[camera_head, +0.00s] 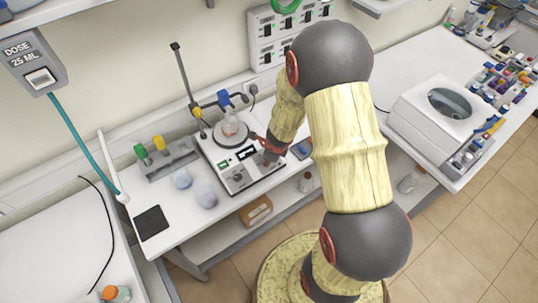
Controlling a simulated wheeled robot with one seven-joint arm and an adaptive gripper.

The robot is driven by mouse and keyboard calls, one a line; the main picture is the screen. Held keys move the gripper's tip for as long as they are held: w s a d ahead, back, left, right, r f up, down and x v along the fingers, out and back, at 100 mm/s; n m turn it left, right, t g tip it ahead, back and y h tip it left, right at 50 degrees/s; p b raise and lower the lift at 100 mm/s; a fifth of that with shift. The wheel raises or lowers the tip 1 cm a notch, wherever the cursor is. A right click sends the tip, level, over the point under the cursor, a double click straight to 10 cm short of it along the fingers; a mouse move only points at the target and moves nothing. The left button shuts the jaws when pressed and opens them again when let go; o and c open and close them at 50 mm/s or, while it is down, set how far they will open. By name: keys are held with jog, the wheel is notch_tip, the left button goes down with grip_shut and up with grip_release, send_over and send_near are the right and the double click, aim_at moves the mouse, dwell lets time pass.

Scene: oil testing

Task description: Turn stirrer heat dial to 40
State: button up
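The stirrer (211,153) is a white box with a dark front panel on the bench. A round plate on top carries a small glass vessel (231,127) with pinkish contents. A green display (224,164) shows on the panel. A small round knob (238,178) shows near its front edge, but its marks are too small to read.
A stand rod (184,75) with a blue clamp (221,99) rises behind the stirrer. A rack with green and yellow tops (160,144), two clear vessels (205,196) and a black pad (151,223) lie left. A white machine (437,112) stands right.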

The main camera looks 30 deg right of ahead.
aim_at(271, 167)
jog(key=m+p, duration=0.2)
jog(key=m, duration=0.2)
jog(key=shift+m, duration=0.7)
jog(key=o, duration=1.2)
jog(key=shift+c, duration=0.2)
jog(key=v, duration=0.7)
jog(key=shift+r, duration=0.15)
jog(key=shift+w, duration=0.1)
dwell(0.5)
